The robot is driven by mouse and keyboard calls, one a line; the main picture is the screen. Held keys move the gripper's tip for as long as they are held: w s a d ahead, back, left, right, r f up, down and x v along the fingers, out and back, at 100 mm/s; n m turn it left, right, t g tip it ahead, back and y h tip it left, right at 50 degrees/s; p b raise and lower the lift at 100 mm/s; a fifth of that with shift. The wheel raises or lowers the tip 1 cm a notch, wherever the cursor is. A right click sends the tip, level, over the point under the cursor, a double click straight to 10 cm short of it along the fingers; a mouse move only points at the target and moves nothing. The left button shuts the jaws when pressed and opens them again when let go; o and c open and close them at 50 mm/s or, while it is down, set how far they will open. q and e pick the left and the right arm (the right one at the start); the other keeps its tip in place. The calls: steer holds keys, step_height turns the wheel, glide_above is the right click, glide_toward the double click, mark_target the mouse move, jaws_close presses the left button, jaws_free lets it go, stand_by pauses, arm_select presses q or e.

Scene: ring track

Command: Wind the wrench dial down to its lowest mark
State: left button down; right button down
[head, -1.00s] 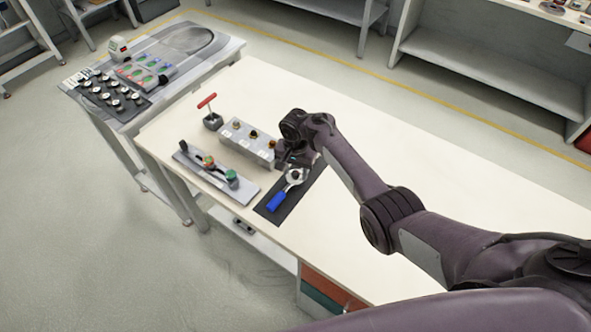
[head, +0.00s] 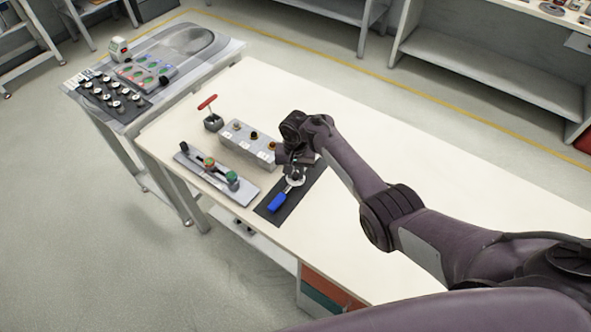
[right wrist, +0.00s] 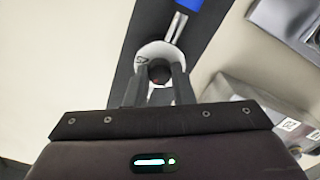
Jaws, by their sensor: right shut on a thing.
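The wrench lies on a dark mat (head: 272,211) near the front edge of the table. Its blue handle (head: 277,202) points toward the lower left. It also shows at the top of the right wrist view (right wrist: 190,5). The round white dial (right wrist: 150,57) sits at the wrench's head, with a dark knob (right wrist: 158,72) in its middle. My right gripper (right wrist: 160,78) is shut on the dial's knob, one finger on each side. In the head view my right gripper (head: 294,172) covers much of the dial. My left gripper is not in view.
A grey block with several knobs (head: 247,145) stands just left of my right gripper. A plate with a slider and coloured buttons (head: 216,175) and a red T-handle (head: 207,103) are further left. The right side of the table is clear.

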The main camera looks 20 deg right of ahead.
steer(key=n, duration=0.4)
steer(key=shift+n+p, duration=0.3)
steer(key=shift+p, duration=0.1)
steer(key=n, duration=1.1)
steer(key=shift+b, duration=0.3)
steer(key=n+b, duration=0.1)
steer(key=n, duration=0.4)
steer(key=shift+n, duration=0.4)
steer(key=c, duration=1.2)
jaws_free()
steer(key=shift+c, duration=0.2)
